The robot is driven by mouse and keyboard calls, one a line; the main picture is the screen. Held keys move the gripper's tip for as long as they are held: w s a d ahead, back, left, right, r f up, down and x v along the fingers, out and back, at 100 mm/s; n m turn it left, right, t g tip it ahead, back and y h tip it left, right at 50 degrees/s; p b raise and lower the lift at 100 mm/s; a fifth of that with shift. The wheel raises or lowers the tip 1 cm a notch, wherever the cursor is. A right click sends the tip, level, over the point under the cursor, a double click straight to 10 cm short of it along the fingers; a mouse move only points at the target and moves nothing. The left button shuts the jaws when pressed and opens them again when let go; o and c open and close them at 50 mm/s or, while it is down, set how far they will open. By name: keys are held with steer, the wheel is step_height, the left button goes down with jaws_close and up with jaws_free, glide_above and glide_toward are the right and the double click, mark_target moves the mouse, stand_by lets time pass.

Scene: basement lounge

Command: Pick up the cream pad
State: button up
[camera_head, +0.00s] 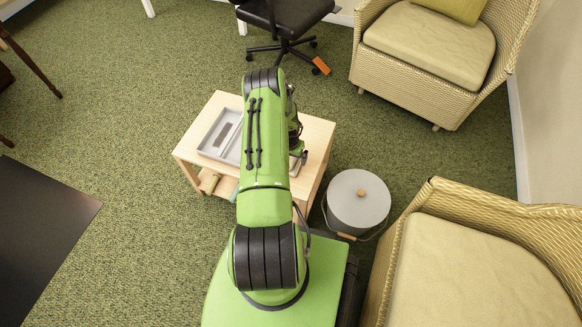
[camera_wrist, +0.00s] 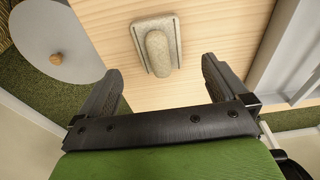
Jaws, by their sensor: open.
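The cream pad (camera_wrist: 173,30), a speckled beige block with a rounded raised grip along its middle, lies on the light wooden table top (camera_wrist: 225,25) in the wrist view. My gripper (camera_wrist: 161,68) is open and empty, with its two dark fingers apart. I cannot tell how high the fingers are above the table. In the head view my arm hides the pad and most of the gripper.
A grey tray (camera_head: 207,149) with a dark item in it is on the table's left side; it also shows in the wrist view (camera_wrist: 283,60). A round grey lidded bin (camera_head: 345,205) stands right of the table. Wicker armchairs (camera_head: 400,75) are at right.

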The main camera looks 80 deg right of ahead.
mark_target(291, 161)
steer(key=f+b, duration=0.1)
steer(key=f, duration=0.3)
steer(key=d+f+b, duration=0.1)
steer(key=f, duration=0.1)
steer(key=shift+s+b, duration=0.1)
steer(key=shift+b, duration=0.25)
steer(key=c, duration=1.1)
step_height(291, 161, up, 10)
steer(key=p, duration=0.3)
steer(key=shift+p, duration=0.4)
steer(key=shift+c, duration=0.2)
